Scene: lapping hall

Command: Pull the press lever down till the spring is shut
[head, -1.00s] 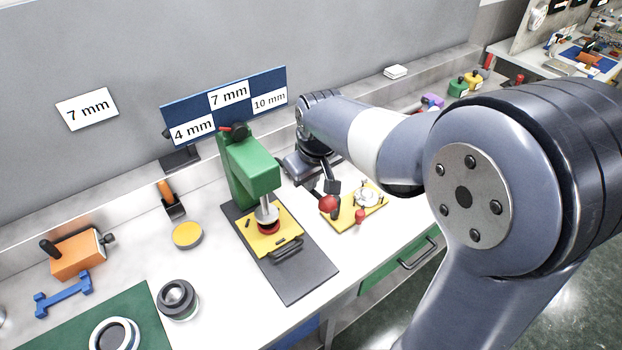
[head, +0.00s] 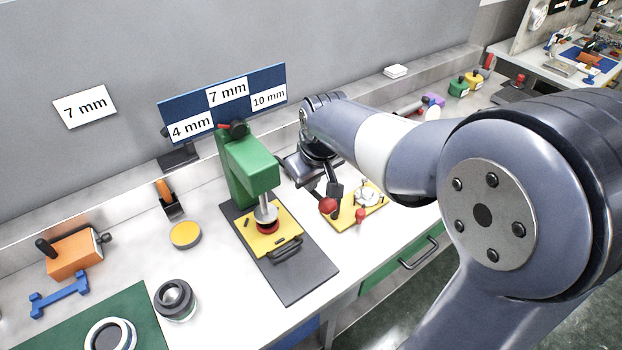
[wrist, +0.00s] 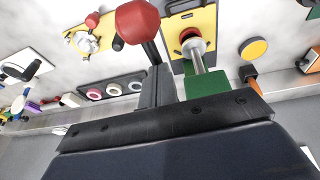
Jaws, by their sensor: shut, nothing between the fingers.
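The green press (head: 247,165) stands on a dark base plate (head: 300,283), its grey ram (head: 265,211) above a red ring (head: 268,226) on a yellow plate. The ram also shows in the wrist view (wrist: 197,58). A red ball knob (head: 328,206) on a dark rod is right of the press; the knob is large in the wrist view (wrist: 137,21). My gripper (head: 334,189) is shut and empty, close by the knob and rod. Its fingers (wrist: 158,88) overlap the rod in the wrist view; I cannot tell whether they touch. The spring is not clearly visible.
A yellow plate with a white fixture (head: 345,221) lies right of the press. A sign board (head: 228,84) reading 4, 7 and 10 mm stands behind. A yellow disc (head: 185,235), an orange block (head: 75,254) and a grey ring (head: 175,300) lie to the left.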

